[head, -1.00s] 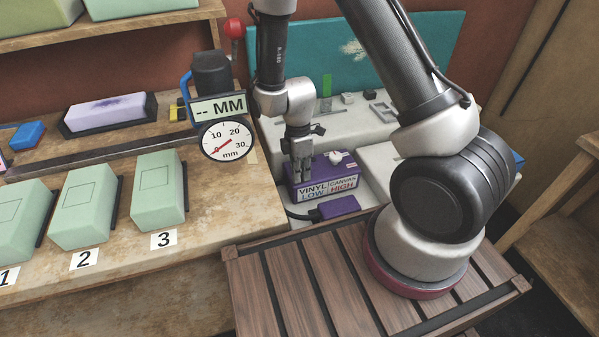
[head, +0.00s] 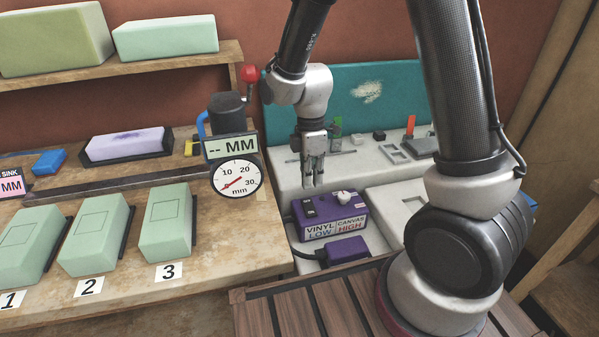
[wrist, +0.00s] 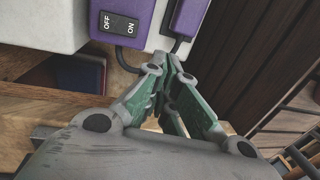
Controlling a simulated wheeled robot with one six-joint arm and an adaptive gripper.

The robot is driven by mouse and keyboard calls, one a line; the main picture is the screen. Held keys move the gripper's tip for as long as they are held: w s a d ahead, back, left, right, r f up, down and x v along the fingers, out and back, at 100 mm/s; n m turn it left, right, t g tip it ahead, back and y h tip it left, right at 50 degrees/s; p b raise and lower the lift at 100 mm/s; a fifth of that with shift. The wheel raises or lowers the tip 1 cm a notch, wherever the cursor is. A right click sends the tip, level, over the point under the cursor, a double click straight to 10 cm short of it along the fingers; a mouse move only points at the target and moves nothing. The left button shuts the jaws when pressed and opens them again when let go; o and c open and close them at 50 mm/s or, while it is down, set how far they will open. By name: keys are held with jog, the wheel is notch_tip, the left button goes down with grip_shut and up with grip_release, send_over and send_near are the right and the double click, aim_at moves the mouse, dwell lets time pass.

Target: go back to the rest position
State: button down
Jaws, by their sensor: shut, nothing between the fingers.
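My gripper (head: 313,184) hangs with its fingers pointing down, above and behind the purple control box (head: 330,215) in the head view. Its fingers are together with nothing between them, and it looks clear of the box. The box has a white knob, a switch and a label reading VINYL LOW, CANVAS HIGH. In the wrist view the closed fingertips (wrist: 172,72) point towards the box (wrist: 121,20), whose OFF/ON switch shows at the top.
A thickness gauge (head: 236,178) with an MM display stands left of my gripper. Pale green blocks numbered 1 (head: 30,240), 2 (head: 95,235) and 3 (head: 166,222) sit on the wooden bench. A teal board (head: 365,95) stands behind. A purple plug block (head: 347,250) lies before the box.

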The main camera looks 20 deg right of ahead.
jog(key=s+d+r+m+t, duration=0.3)
jog(key=s+d+r+m, duration=0.5)
jog(key=r, duration=0.4)
jog(key=s+d+r+m+t, duration=0.3)
jog(key=s+d+r+m, duration=0.4)
jog(key=r+m, duration=0.3)
jog(key=shift+s+d+r, duration=0.35)
jog(key=shift+d+r, duration=0.45)
jog(key=shift+r, duration=0.1)
